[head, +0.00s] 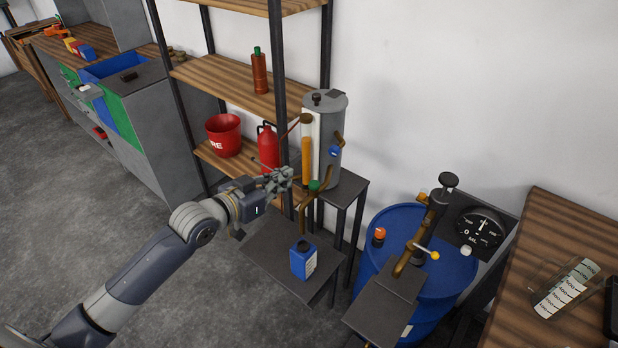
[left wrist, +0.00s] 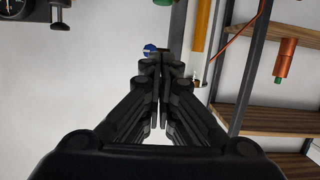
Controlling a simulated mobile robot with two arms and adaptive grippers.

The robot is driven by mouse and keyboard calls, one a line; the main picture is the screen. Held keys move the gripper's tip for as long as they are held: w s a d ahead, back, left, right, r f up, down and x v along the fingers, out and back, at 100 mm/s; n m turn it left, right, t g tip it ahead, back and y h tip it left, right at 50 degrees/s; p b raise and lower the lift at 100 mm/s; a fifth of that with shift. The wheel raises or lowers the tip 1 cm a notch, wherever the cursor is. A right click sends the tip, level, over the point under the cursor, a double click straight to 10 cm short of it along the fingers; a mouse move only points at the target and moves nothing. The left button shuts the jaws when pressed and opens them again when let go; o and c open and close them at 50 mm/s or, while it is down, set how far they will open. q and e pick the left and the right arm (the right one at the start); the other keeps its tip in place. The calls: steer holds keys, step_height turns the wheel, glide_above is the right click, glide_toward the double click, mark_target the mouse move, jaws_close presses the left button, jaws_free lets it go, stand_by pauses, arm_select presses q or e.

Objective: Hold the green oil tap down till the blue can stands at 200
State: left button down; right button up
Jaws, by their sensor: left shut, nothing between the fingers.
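The green oil tap (head: 315,185) sits on a brass spout low on the front of a grey tank (head: 328,140) with an amber sight tube (head: 306,155). The blue can (head: 303,262), with a dark cap or mouth and a white label, stands upright on a low dark stand (head: 262,268) below the tap. The label's marks are too small to read. My left gripper (head: 286,175) is shut and empty, just left of the green tap, apparently apart from it. The shut fingers (left wrist: 160,75) also show in the left wrist view. My right gripper is out of view.
A blue tap knob (head: 334,151) is on the tank. Shelves (head: 228,82) behind hold a red bucket (head: 224,134) and a red canister (head: 268,148). A blue drum (head: 432,300) with a pump stands to the right. Open floor lies at left.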

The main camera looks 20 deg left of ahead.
arm_select(q)
steer(key=shift+w, duration=0.1)
steer(key=p, duration=0.3)
glide_above(314, 185)
steer(key=s+a, duration=0.1)
step_height(314, 185, down, 5)
steer(key=shift+a, duration=0.1)
steer(key=shift+s+f, duration=0.15)
steer(key=shift+f, duration=0.65)
